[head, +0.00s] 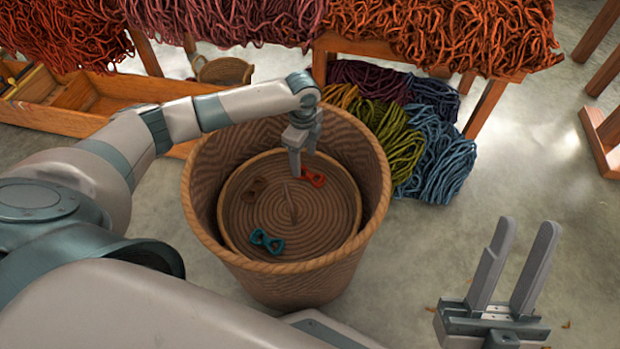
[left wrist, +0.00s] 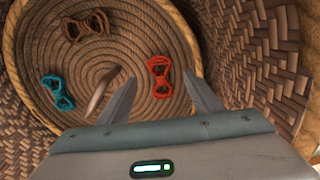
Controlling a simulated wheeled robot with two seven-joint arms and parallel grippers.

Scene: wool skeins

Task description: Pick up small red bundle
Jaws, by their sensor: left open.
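The small red bundle (head: 313,178) lies on the coiled floor inside the woven basket (head: 203,206), toward the back right of that floor. It also shows in the left wrist view (left wrist: 159,77), between and just beyond my left fingers. My left gripper (head: 298,168) points down into the basket beside the bundle, open and empty. Its fingers also show in the left wrist view (left wrist: 160,100). Nothing shows between the fingers' grip surfaces except the bundle farther off. My right gripper (head: 517,262) is open and empty over the floor at the lower right.
A teal bundle (head: 267,241) and a brown bundle (head: 255,189) lie in the same basket, around an upright central peg (head: 291,205). The basket's tall wall surrounds my left gripper. Wool heaps (head: 425,140) lie behind right. Open floor is at right.

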